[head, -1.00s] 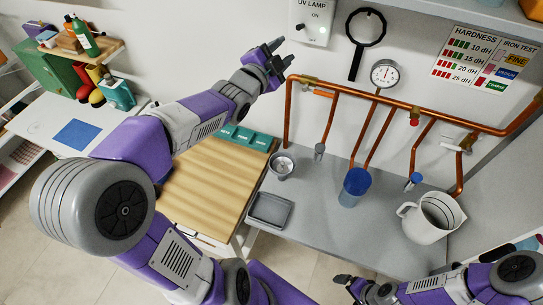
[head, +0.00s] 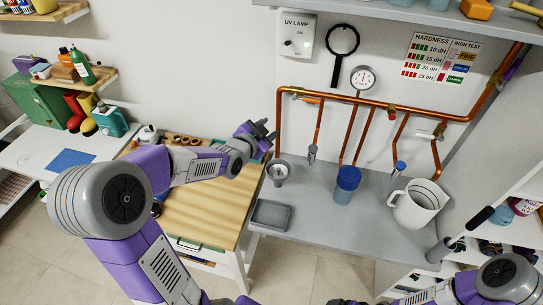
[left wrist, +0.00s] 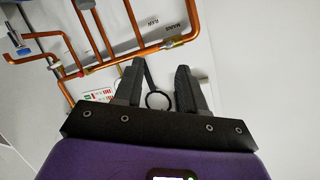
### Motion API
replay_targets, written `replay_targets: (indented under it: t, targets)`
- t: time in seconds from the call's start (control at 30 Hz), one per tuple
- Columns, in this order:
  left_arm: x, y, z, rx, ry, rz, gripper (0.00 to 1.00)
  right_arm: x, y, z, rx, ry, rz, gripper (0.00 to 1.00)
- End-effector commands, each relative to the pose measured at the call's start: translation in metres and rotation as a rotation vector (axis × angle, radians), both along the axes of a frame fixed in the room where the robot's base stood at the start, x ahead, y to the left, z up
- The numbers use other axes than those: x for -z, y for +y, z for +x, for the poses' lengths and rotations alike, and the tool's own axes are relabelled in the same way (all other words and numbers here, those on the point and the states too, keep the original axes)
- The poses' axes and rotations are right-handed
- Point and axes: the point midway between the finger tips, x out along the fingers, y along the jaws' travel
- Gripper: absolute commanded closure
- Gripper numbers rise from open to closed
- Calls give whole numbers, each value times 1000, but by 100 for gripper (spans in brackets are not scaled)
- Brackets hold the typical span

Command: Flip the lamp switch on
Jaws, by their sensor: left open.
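The white UV lamp box (head: 296,35) is on the back wall, upper middle of the head view. A small dark switch (head: 288,43) shows on its face, with a small pale green spot beside it; the switch's position is too small to tell. My left gripper (head: 270,132) is open and empty, well below the box and close to the left upright of the copper pipe. In the left wrist view my left gripper (left wrist: 160,66) shows two spread fingers with nothing held. My right gripper (head: 345,301) is only partly in view at the bottom edge.
Copper pipes (head: 375,109) run along the wall below the box. A magnifier (head: 342,40) and a gauge (head: 362,78) are to its right.

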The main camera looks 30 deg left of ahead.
Motion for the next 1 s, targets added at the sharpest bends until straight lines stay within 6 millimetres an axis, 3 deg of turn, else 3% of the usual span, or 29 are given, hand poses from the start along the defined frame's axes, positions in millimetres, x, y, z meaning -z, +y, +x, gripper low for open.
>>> replay_targets:
  t: [0.2, 0.4, 0.9, 1.0]
  targets:
    - [42, -15, 0, -1, 85, -103, 60, 0, 0, 0, 0, 0, 0, 0]
    - [66, -24, -2, -6, 138, -166, 60, 0, 0, 0, 0, 0, 0, 0]
    - [77, -29, -3, -9, 161, -193, 60, 0, 0, 0, 0, 0, 0, 0]
    - [92, -34, -5, -10, 188, -220, 60, 3, 0, 0, 0, 0, 0, 0]
